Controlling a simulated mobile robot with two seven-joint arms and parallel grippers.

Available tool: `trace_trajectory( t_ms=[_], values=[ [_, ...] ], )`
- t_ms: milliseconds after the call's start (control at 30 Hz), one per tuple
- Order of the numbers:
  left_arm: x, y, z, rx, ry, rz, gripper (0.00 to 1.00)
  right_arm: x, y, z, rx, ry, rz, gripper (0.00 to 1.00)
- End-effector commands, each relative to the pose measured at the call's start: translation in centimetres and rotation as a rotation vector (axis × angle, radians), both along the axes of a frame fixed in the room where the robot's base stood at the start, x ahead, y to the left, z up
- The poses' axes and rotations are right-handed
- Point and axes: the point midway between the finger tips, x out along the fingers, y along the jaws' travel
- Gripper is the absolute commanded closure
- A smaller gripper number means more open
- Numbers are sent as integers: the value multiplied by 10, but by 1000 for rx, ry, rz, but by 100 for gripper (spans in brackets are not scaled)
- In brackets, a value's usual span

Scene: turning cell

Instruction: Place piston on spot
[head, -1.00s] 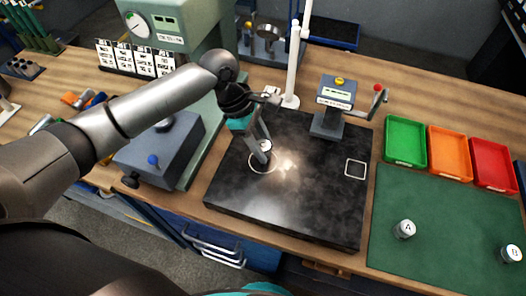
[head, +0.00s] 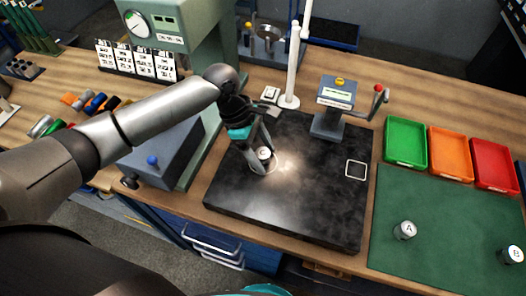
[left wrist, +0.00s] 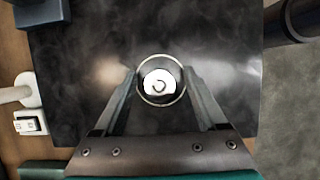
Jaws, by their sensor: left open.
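A small metal piston (head: 264,153) with a white top marked C stands on the black surface plate (head: 315,200), inside a thin white circle (head: 277,164). In the left wrist view the piston (left wrist: 161,84) shows from above, within the circle (left wrist: 162,103). My left gripper (head: 261,163) is open, with one finger on each side of the piston. The left wrist view shows gaps between the fingertips (left wrist: 159,75) and the piston. The fingers partly hide the piston and circle in the head view. My right gripper is not in view.
Pistons marked A (head: 404,230) and B (head: 512,254) stand on a green mat (head: 450,225). Green (head: 406,143), orange (head: 450,151) and red (head: 493,164) trays lie behind it. A grey device with a crank (head: 334,105) and a white post (head: 293,70) stand behind the circle.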

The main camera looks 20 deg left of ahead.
Motion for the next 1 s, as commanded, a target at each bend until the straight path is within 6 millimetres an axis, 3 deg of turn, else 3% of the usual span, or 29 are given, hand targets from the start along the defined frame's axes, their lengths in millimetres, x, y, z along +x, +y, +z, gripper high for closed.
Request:
trace_trajectory(
  t_ms=[133, 233, 700, 1000],
  values=[
    [0, 0, 3, 0, -3, -1, 26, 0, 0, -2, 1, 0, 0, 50],
    [1, 6, 16, 1, -2, 1, 26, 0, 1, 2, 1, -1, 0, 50],
    [2, 41, 102, 0, -2, 1, 26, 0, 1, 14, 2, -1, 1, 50],
    [1, 46, 114, -1, 1, 0, 26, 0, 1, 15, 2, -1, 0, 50]
  ],
)
